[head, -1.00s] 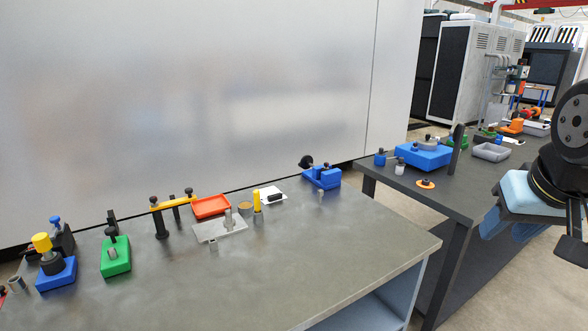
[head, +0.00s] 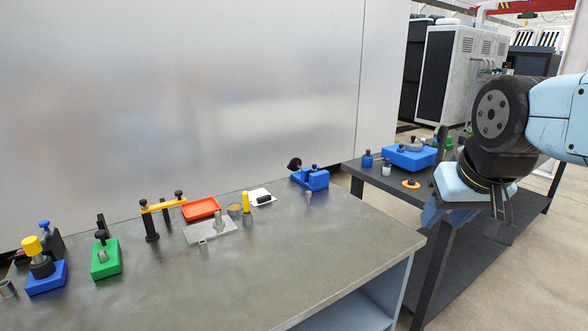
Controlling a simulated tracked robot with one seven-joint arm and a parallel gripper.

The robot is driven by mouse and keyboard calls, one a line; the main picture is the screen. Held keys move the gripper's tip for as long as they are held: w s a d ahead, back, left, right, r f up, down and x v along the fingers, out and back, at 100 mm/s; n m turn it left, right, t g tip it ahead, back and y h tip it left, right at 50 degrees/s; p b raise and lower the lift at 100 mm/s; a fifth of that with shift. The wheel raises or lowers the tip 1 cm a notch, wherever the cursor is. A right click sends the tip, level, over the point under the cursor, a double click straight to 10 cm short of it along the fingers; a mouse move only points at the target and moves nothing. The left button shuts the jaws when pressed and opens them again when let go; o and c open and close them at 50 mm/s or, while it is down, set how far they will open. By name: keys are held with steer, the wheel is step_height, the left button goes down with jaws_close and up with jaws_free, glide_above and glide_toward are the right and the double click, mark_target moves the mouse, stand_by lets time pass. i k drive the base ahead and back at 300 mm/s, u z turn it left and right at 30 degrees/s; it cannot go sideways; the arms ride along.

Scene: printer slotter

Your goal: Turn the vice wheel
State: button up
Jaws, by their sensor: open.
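The vice (head: 312,179) is a small blue block-shaped fixture near the far right corner of the grey table. Its black round wheel (head: 294,164) sticks out at the vice's left end, facing the pale wall. My gripper (head: 498,228) hangs at the right of the head view, beyond the grey table's right edge and in front of the dark bench. It is open, well apart from the vice and not touching it. The fingers show only in part, below the wrist.
The grey table (head: 300,265) also holds a green fixture (head: 105,259), a blue fixture (head: 47,278), a yellow bar on posts (head: 162,205), an orange tray (head: 200,208) and a metal plate (head: 210,231). A dark bench (head: 375,178) stands to the right. The table's front right is clear.

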mark_target(295, 164)
steer(key=i, duration=0.95)
